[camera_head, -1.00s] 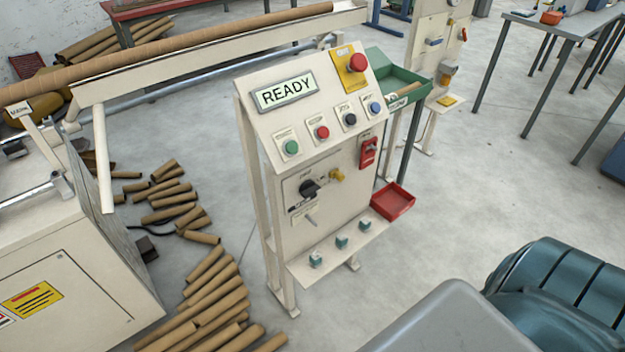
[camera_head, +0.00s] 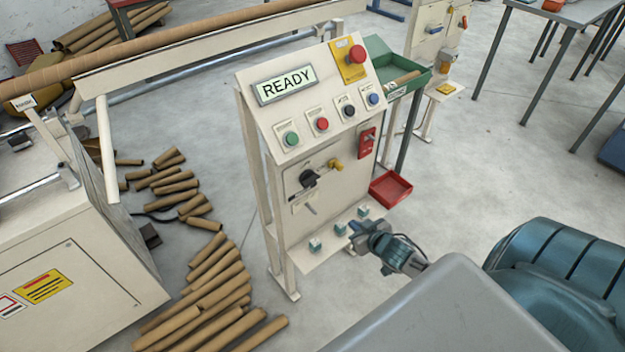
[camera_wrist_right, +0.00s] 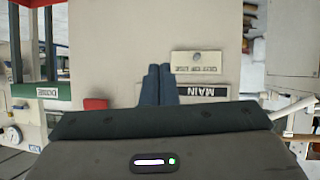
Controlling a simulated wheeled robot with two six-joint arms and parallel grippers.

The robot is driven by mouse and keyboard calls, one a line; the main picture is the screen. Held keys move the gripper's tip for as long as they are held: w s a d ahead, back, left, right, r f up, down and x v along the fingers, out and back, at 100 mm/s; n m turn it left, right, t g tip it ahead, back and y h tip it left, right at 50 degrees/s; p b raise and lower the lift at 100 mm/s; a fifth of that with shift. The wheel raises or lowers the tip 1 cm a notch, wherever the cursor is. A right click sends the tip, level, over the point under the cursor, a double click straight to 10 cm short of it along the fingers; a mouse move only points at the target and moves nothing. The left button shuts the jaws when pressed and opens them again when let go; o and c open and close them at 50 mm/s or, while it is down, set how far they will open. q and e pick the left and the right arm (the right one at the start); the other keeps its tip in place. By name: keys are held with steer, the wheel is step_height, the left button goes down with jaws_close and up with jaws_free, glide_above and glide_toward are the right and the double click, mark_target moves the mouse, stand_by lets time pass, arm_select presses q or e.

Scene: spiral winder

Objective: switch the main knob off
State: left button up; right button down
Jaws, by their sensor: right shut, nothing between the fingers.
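The black main knob (camera_head: 308,179) is on the front of the cream control panel (camera_head: 330,155), left of a small yellow part. In the right wrist view the dark MAIN label (camera_wrist_right: 213,92) shows upside down, and the knob itself is not visible there. My right gripper (camera_head: 356,229) is in front of the panel's lower part, low and right of the knob, near the small ledge. In the wrist view its fingers (camera_wrist_right: 157,84) are together with nothing between them, beside the MAIN label in the picture. My left gripper is not in view.
The panel bears a READY display (camera_head: 285,85), a row of buttons, a red emergency button (camera_head: 357,54) and a red switch (camera_head: 367,141). A ledge with small teal switches (camera_head: 340,229) juts out below. A red tray (camera_head: 391,188) is at the right. Cardboard tubes (camera_head: 215,290) lie left.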

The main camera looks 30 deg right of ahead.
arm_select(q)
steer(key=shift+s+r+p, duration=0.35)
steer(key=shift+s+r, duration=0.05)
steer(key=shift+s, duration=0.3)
arm_select(e)
steer(key=w+a+r+t+y, duration=0.1)
steer(key=a+r, duration=0.2)
steer(key=r, duration=0.6)
steer(key=w+a+r+n+t+y, duration=0.1)
steer(key=a+r+t, duration=0.1)
steer(key=r, duration=0.7)
steer(key=shift+a+y, duration=0.3)
steer(key=shift+a, duration=0.45)
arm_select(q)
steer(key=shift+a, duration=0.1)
arm_select(e)
steer(key=shift+w, duration=0.15)
glide_above(303, 178)
steer(key=s, duration=0.5)
step_height(303, 178, down, 2)
steer(key=f, duration=0.3)
steer(key=shift+w+d+f+b, duration=0.2)
steer(key=shift+w+b, duration=0.1)
steer(key=shift+w, duration=0.1)
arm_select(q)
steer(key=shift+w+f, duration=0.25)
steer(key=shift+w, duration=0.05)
arm_select(e)
steer(key=shift+f, duration=0.5)
